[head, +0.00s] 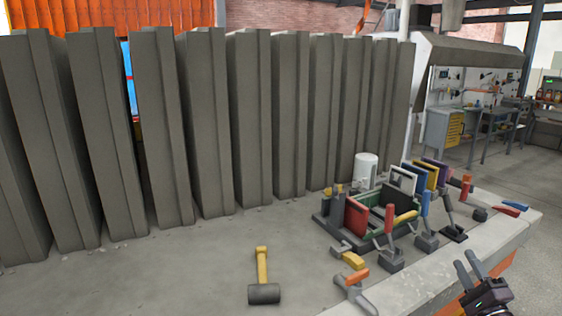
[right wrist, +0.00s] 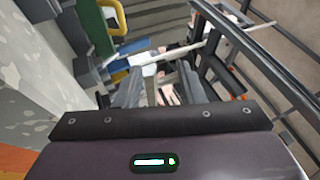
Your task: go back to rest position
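My right gripper (head: 467,260) is at the lower right of the head view, beside the right edge of the concrete table (head: 205,275). Its two fingers stand apart with a gap between them, and I see nothing held. In the right wrist view the fingers (right wrist: 158,82) also show apart, with background clutter visible beyond the gap. My left gripper is not in the head view.
A panel mould (head: 347,215) with coloured plates stands on the table, with several toggle clamps (head: 391,258) around it. A yellow-handled mallet (head: 263,292) lies in front. Tall grey slabs (head: 247,120) line the back. A white cylinder (head: 366,170) stands behind the mould.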

